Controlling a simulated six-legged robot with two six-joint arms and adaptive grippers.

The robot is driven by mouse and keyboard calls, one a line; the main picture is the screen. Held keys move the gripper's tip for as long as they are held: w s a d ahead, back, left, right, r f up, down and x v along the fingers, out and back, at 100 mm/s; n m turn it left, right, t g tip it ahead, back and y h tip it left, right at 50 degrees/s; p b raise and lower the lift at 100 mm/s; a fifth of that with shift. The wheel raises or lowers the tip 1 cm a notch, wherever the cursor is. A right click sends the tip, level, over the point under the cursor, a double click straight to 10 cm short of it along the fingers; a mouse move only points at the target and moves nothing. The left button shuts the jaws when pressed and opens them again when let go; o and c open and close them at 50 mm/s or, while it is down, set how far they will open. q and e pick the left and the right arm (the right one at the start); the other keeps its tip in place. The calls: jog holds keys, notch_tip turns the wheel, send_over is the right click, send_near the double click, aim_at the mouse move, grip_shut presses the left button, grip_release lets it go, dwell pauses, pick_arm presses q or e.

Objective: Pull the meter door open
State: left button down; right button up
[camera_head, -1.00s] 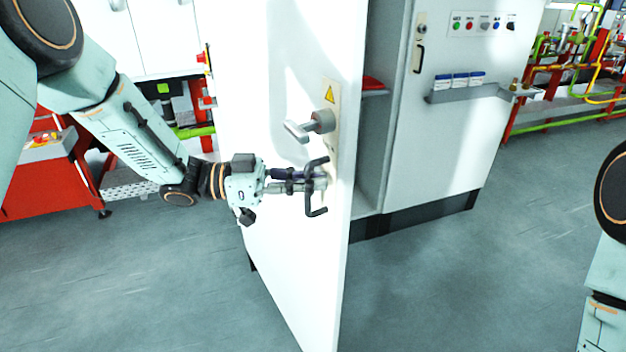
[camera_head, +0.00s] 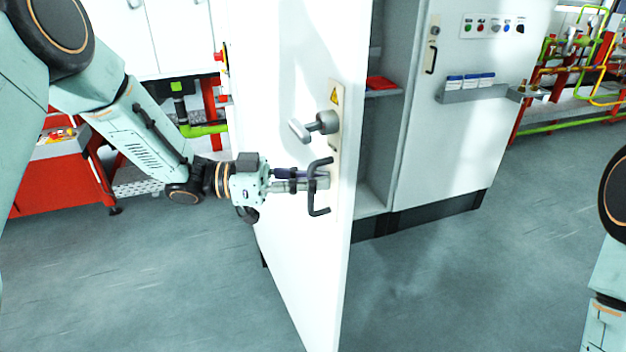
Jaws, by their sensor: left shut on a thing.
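The meter door (camera_head: 290,255) is a tall white panel that stands swung open in the middle of the view. A dark bent pull handle (camera_head: 319,202) sits on a plate near its right edge. A grey lever knob (camera_head: 320,124) and a yellow warning label are above the handle. My left gripper (camera_head: 312,180) comes in from the left and is shut on the dark handle. The fingers partly hide the handle's middle. My right gripper is not in view; only part of my right arm shows at the right edge.
The white cabinet (camera_head: 465,140) stands open behind the door, with a red item (camera_head: 381,84) on an inner shelf. A red cart (camera_head: 62,178) is at the left. Red and yellow pipework (camera_head: 590,70) is at the back right. Grey floor (camera_head: 450,285) is clear in front.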

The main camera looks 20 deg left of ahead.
pick_arm(q)
jog(key=shift+w+d+r, duration=0.15)
jog(key=shift+w, duration=0.15)
jog(key=c, duration=1.8)
grip_release()
jog(key=shift+o, duration=0.5)
jog(key=shift+a, duration=0.2)
jog(key=shift+s, duration=0.1)
jog(key=v, duration=1.2)
jog(key=shift+f, duration=0.2)
